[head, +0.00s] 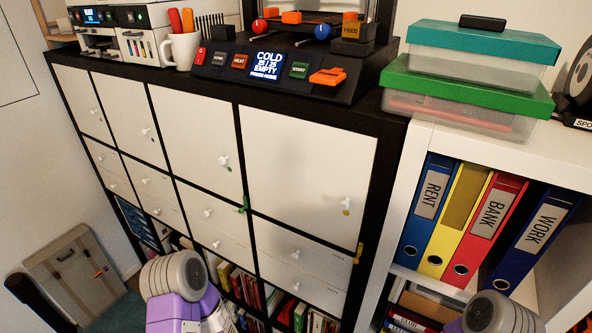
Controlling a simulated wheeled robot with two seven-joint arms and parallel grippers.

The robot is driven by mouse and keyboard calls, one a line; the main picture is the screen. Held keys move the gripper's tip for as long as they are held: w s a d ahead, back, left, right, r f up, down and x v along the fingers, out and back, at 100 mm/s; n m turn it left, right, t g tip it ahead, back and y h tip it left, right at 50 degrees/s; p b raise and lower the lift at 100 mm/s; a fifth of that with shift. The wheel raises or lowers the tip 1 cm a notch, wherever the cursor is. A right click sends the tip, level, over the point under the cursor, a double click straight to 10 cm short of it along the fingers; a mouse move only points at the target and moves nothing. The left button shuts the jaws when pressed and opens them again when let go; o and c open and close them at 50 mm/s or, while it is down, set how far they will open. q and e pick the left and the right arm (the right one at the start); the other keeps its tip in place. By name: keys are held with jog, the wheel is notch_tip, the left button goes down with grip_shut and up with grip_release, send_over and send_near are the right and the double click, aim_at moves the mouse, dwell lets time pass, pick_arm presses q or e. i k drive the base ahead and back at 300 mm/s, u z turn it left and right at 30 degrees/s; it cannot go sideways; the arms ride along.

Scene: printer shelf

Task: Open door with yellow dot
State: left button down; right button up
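The door with the yellow dot (300,165) is the large white upper door at the right end of the black cabinet. It looks shut. Its small white knob (345,203) sits near the lower right corner, with the yellow dot (346,212) just below it. Nothing touches the knob. My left arm shows at the bottom left of centre, in front of the lower shelves, and part of my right arm shows at the bottom right. I cannot make out the fingers of either gripper.
Other white doors with knobs fill the cabinet (378,185) to the left, above white drawers and open book compartments. A printer with a control panel (275,70), a mug (180,50) and storage boxes (465,95) stand on top. A white shelf with binders (460,220) adjoins right.

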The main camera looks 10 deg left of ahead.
aim_at(313, 179)
jog(key=z, duration=1.6)
jog(key=k, duration=0.9)
jog(key=u, duration=1.5)
jog(key=i, duration=0.5)
jog(key=z, duration=0.05)
